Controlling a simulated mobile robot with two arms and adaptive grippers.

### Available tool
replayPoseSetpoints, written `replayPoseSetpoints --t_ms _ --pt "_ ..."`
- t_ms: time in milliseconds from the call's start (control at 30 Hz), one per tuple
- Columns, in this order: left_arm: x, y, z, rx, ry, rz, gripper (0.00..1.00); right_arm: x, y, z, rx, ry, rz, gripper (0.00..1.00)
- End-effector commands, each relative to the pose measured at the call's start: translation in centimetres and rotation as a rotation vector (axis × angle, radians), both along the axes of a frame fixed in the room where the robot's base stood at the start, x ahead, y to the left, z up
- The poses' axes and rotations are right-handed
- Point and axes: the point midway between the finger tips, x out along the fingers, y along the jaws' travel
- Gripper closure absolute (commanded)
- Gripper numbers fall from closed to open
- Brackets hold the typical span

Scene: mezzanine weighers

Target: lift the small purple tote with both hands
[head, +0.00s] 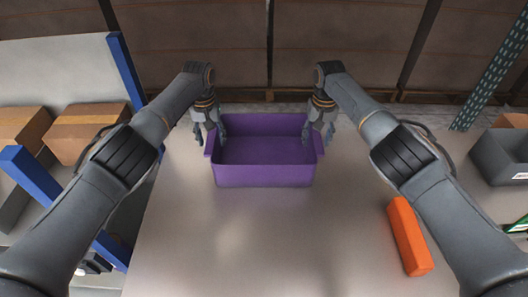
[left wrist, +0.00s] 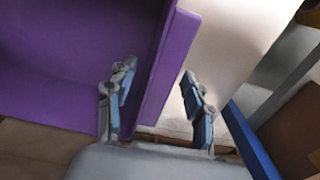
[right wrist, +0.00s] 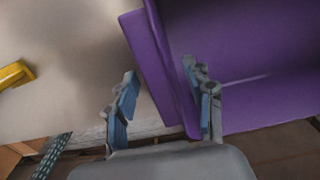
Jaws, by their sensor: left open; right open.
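The small purple tote (head: 264,174) sits upright on the pale table, its open top facing up; it looks empty. My left gripper (head: 211,136) is at its left side wall. In the left wrist view my left gripper (left wrist: 158,92) is open, one finger inside the tote (left wrist: 165,70) and one outside. My right gripper (head: 319,133) is at the right side wall. In the right wrist view my right gripper (right wrist: 158,90) is open, one finger on each side of the wall of the tote (right wrist: 150,65). I cannot tell whether any finger touches the wall.
An orange block (head: 409,236) lies on the table (head: 230,245) at right. A yellow item (right wrist: 14,75) shows in the right wrist view. Cardboard boxes (head: 85,132) and a blue rack post (head: 126,70) stand left, a grey bin (head: 497,158) right. The table before the tote is clear.

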Motion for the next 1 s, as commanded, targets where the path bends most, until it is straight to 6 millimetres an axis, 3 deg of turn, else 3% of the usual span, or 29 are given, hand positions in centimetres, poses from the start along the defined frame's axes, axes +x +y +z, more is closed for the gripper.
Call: replayPoseSetpoints --t_ms 100,133,367,400,767,1000 --pt "0.0 0.0 0.0 0.000 0.000 0.000 0.47 0.0 0.0 0.0 0.000 0.000 0.000 0.47" --pt "0.0 0.0 0.0 0.000 0.000 0.000 0.51 0.0 0.0 0.0 0.000 0.000 0.000 0.51" --pt "0.0 0.0 0.0 0.000 0.000 0.000 0.98 0.0 0.0 0.0 0.000 0.000 0.000 0.98" --pt "0.0 0.0 0.0 0.000 0.000 0.000 1.00 0.0 0.0 0.0 0.000 0.000 0.000 1.00" --pt "0.1 0.0 0.2 0.001 -0.002 -0.001 1.00 0.0 0.0 0.2 -0.001 -0.001 0.000 1.00" --pt "0.1 0.0 1.4 0.002 -0.002 -0.001 1.00 0.0 0.0 1.4 -0.001 -0.001 0.000 1.00"
